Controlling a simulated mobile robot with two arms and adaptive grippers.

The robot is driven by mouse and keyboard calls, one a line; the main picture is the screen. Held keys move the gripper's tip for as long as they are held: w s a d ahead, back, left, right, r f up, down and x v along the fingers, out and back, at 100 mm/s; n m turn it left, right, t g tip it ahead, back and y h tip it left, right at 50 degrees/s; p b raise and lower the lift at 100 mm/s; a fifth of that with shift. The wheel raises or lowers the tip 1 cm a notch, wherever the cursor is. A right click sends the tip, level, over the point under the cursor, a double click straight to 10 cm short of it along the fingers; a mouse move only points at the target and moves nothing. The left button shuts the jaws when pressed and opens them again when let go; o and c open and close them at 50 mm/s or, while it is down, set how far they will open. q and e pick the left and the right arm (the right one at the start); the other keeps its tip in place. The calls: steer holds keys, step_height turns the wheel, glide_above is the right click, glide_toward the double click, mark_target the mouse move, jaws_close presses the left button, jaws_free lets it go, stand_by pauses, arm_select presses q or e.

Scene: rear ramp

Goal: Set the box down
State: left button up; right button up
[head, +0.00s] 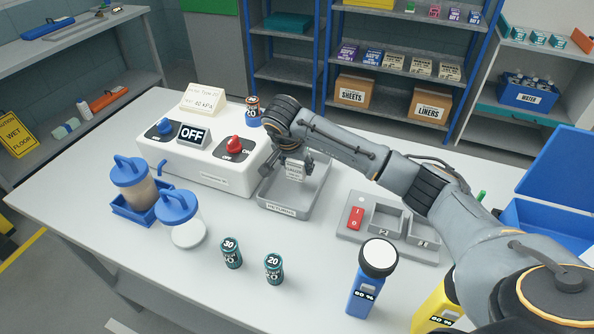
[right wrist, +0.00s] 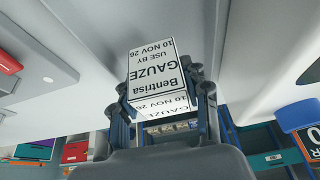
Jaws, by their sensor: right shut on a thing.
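A small white gauze box (head: 295,172) is in my right gripper (head: 290,162), at the inner area of the grey tray labelled RETURNS (head: 280,209). In the right wrist view the box (right wrist: 155,72) shows its printed label, Bentrisa gauze, use by 10 Nov 26, upside down. The fingers of my right gripper (right wrist: 166,106) press on both sides of it. I cannot tell whether the box touches the tray floor. No other item shows in the tray. My left gripper is not in view.
A white unit with an OFF sign (head: 193,134) and red knob stands left of the tray. Two small dark cylinders (head: 231,253) and a blue bottle (head: 361,292) stand in front.

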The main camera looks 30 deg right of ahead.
mark_target(297, 174)
steer(key=shift+w+f, duration=0.15)
steer(key=shift+f, duration=0.25)
step_height(297, 174, down, 2)
steer(key=shift+f+p, duration=0.1)
steer(key=shift+p, duration=0.75)
steer(key=shift+f, duration=0.2)
steer(key=shift+f, duration=0.1)
steer(key=shift+f, duration=0.15)
steer(key=o, duration=1.2)
steer(key=shift+c, duration=0.2)
